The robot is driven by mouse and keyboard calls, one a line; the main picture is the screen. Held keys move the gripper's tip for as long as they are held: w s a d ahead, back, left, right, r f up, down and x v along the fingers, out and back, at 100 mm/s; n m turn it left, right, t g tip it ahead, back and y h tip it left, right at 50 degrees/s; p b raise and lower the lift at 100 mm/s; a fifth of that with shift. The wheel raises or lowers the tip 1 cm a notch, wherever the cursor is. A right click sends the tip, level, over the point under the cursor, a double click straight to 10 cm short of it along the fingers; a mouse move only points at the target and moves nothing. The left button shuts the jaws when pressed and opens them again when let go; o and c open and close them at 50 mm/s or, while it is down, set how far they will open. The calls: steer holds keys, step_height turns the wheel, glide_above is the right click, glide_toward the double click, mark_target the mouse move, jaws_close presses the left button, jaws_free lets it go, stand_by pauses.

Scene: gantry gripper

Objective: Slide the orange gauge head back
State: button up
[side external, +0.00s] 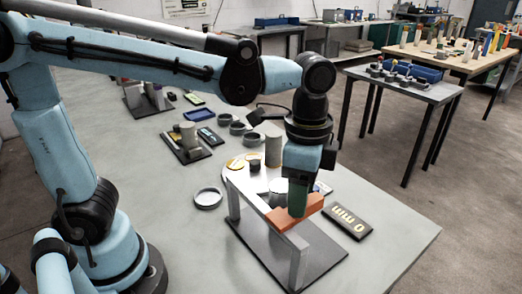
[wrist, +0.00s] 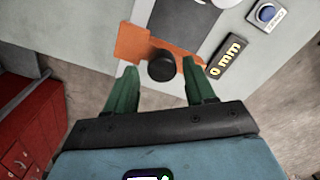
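The orange gauge head (side external: 312,206) sits on the crossbeam of a grey gantry frame (side external: 234,203) over a dark base plate (side external: 325,255). In the wrist view, the orange gauge head (wrist: 132,43) carries a round black knob (wrist: 161,66). My gripper (side external: 297,203) points down at the head in the side view and hides part of it. In the wrist view, the green fingers of my gripper (wrist: 159,70) are apart, with the knob between their tips. No finger visibly touches the knob. Whether the fingertips reach fully down around it, I cannot tell.
A black plate marked "0 mm" (side external: 347,221) lies right of the gantry and shows in the wrist view (wrist: 226,59). A round dish (side external: 208,197) lies left of it. Several cylinders and rings stand behind. The table's front right corner (side external: 408,236) is clear.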

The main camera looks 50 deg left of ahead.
steer(key=shift+a+r, duration=0.1)
step_height(320, 180, up, 12)
stand_by(0.8)
stand_by(0.7)
steer(key=s+a+f+n+t, duration=0.1)
steer(key=a+f+n+t, duration=0.6)
steer(key=a+f+n, duration=0.4)
step_height(320, 180, down, 4)
steer(key=shift+s+a+r, duration=0.25)
steer(key=shift+s+a, duration=0.05)
steer(key=shift+a, duration=0.9)
